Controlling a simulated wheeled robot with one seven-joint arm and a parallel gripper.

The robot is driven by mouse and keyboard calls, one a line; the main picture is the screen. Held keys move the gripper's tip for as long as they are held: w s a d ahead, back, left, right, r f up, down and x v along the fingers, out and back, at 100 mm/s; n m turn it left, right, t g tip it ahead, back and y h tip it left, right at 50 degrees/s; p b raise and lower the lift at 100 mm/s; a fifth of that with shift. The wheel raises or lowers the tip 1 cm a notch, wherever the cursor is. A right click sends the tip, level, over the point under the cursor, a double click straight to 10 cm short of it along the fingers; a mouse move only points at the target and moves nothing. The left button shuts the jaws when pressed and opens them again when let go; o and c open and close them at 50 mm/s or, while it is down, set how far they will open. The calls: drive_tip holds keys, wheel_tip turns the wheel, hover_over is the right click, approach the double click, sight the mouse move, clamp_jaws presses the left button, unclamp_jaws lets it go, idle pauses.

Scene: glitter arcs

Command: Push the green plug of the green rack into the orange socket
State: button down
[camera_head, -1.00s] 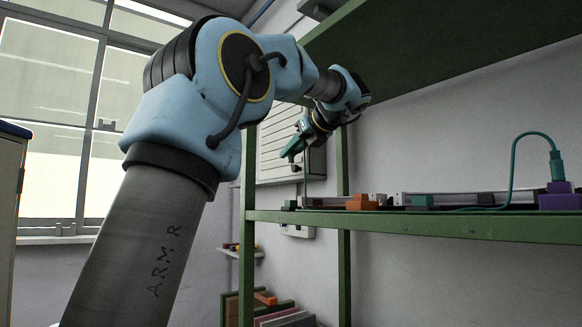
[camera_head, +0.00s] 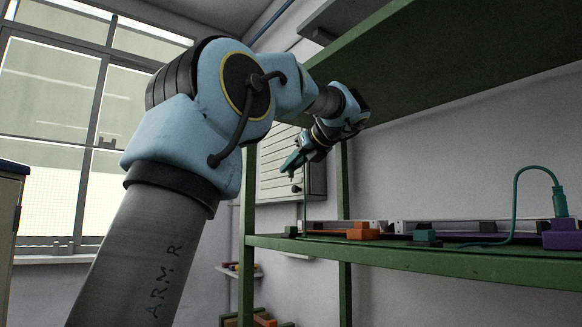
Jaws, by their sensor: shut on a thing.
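My gripper (camera_head: 293,165) is in the air, left of and above the shelf that carries the sockets, in front of a grey wall box. It is shut on a small green piece that looks like the green plug (camera_head: 290,167), tilted down to the left. A thin green line, likely its cord (camera_head: 305,208), runs down below it toward the shelf. The orange socket (camera_head: 362,231) sits on the shelf, right of and below my gripper, well apart from it. The green rack (camera_head: 460,260) is the metal shelving. The jaw tips are too small to see clearly.
A teal block (camera_head: 424,236) stands right of the orange socket. A purple block (camera_head: 562,236) farther right holds a teal plug (camera_head: 559,202) with a looping cord. A rack post (camera_head: 343,185) stands between my gripper and the orange socket in the picture. An upper shelf (camera_head: 450,65) hangs overhead.

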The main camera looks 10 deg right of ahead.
drive_tip(key=shift+r+p, duration=1.35)
drive_tip(key=shift+p, duration=0.05)
drive_tip(key=shift+f, duration=0.1)
wheel_tip(320, 180, down, 9)
drive_tip(key=b, duration=0.5)
idle(0.8)
drive_tip(key=shift+d, duration=0.1)
drive_tip(key=shift+s+d+p, duration=1.2)
drive_tip(key=shift+s+d, duration=0.6)
drive_tip(key=shift+d, duration=0.4)
drive_tip(key=shift+s+d+p, duration=1.2)
drive_tip(key=shift+s+d, duration=0.6)
drive_tip(key=shift+d, duration=0.4)
drive_tip(key=shift+s+d+p, duration=1.2)
drive_tip(key=shift+s+d, duration=0.6)
drive_tip(key=shift+d, duration=0.4)
drive_tip(key=shift+s+d+f, duration=0.1)
drive_tip(key=shift+s+d, duration=0.1)
drive_tip(key=shift+f, duration=0.25)
drive_tip(key=shift+f+b, duration=0.55)
drive_tip(key=shift+f, duration=0.45)
drive_tip(key=shift+f, duration=0.15)
